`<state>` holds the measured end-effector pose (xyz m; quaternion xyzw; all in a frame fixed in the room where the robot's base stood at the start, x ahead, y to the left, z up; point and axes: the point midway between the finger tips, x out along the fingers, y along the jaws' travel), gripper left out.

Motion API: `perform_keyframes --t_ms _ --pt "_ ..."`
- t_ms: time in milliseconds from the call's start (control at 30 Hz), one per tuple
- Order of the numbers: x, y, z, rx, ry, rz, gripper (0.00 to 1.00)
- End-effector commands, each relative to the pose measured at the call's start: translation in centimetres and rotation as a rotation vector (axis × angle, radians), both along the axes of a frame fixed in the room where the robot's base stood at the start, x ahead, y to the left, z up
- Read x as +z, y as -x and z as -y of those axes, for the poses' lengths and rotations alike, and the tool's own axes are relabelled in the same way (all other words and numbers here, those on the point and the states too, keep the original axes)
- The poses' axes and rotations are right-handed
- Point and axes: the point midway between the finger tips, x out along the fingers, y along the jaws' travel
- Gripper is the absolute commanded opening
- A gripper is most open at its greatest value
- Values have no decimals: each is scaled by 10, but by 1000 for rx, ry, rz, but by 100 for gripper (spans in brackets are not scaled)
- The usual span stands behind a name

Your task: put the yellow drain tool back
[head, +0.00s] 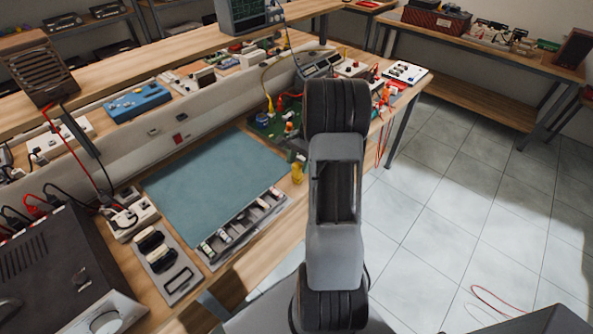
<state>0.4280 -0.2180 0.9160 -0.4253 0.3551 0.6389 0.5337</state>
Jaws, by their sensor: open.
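A small yellow object (297,173) shows at the front edge of the workbench, just left of my arm. It may be the yellow drain tool, but it is too small and partly covered to be sure. My arm rises through the middle of the head view and hides part of the bench behind it. My gripper cannot be made out; it seems hidden behind my arm. A grey holder (184,288) at the front left of the bench has two black-and-white items and a bare outlined slot. A long grey tray (213,262) beside it holds several small parts.
A blue-green mat (212,180) lies clear on the bench. A green circuit board (262,126) with wires is behind my arm. A dark instrument (60,270) stands at the near left. A blue device (138,101) sits at the back. Tiled floor (450,210) is open at right.

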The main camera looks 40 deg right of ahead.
Motion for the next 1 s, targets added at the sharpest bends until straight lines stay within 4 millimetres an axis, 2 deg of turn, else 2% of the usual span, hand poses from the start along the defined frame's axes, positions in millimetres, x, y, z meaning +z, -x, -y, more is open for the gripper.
perform_keyframes --t_ms 300,500,567,667,767,900,1000 --pt "54 -5 23 -1 2 3 57" --pt "74 -6 30 1 2 2 57" --pt "80 -6 27 16 8 7 57" --pt "95 -7 8 90 41 40 57" --pt "115 -2 -31 242 106 107 57" --pt "139 21 -98 532 218 233 57" --pt "148 44 -138 738 296 327 57"
